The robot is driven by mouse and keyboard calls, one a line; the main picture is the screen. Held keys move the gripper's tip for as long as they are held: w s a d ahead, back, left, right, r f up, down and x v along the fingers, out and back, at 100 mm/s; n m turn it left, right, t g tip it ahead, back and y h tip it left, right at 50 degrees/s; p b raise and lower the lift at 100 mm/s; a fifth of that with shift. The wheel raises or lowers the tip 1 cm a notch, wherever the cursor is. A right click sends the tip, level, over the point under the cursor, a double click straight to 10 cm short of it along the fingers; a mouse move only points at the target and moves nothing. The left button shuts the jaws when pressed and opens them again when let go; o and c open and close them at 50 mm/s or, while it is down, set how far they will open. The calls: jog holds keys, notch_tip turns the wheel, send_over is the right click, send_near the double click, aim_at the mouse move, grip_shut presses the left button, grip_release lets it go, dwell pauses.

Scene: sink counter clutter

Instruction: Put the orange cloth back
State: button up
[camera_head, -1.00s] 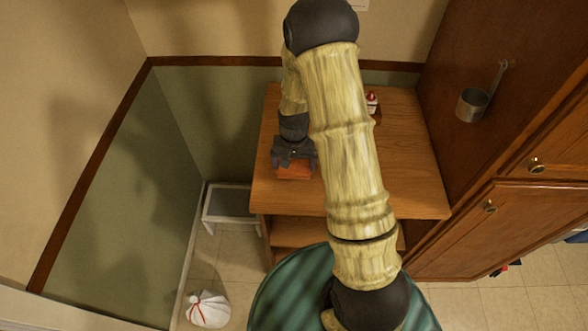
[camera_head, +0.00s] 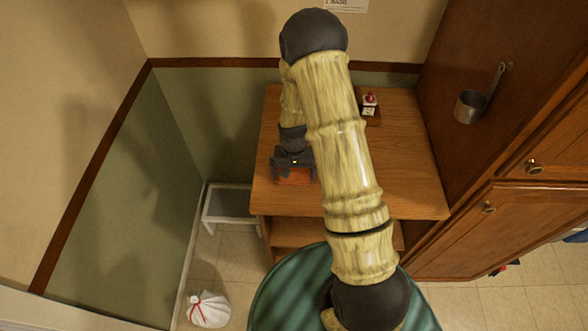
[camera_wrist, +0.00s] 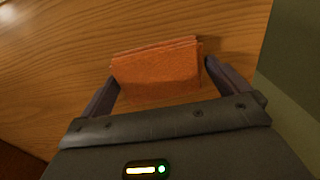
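The orange cloth (camera_wrist: 156,72) is a folded, flat block lying on the wooden counter, seen in the wrist view between my two fingers. It also shows in the head view (camera_head: 294,177), partly under my gripper. My gripper (camera_head: 293,174) is over the left part of the counter. In the wrist view my gripper (camera_wrist: 160,88) has its fingers spread wide, one on each side of the cloth. A gap shows at the right finger; whether the left finger touches the cloth I cannot tell.
The wooden counter (camera_head: 400,185) is mostly bare on the right. A small holder with a red-topped item (camera_head: 370,104) stands at its back. A metal cup (camera_head: 470,106) hangs on the cabinet side. A white stool (camera_head: 228,200) and a tied white bag (camera_head: 208,309) are on the floor at left.

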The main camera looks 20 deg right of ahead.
aim_at(294, 175)
notch_tip(294, 175, up, 12)
jog(key=b, duration=0.3)
jog(key=shift+r, duration=0.15)
dwell(0.4)
jog(key=s+r+n+t, duration=0.1)
jog(key=s+r, duration=0.3)
jog(key=s, duration=0.3)
jog(key=s+r+n+t, duration=0.1)
jog(key=s+r+n, duration=0.1)
jog(key=s, duration=0.5)
jog(key=shift+s+r+n+t, duration=0.2)
jog(key=shift+r+n+t, duration=0.1)
jog(key=shift+r, duration=0.6)
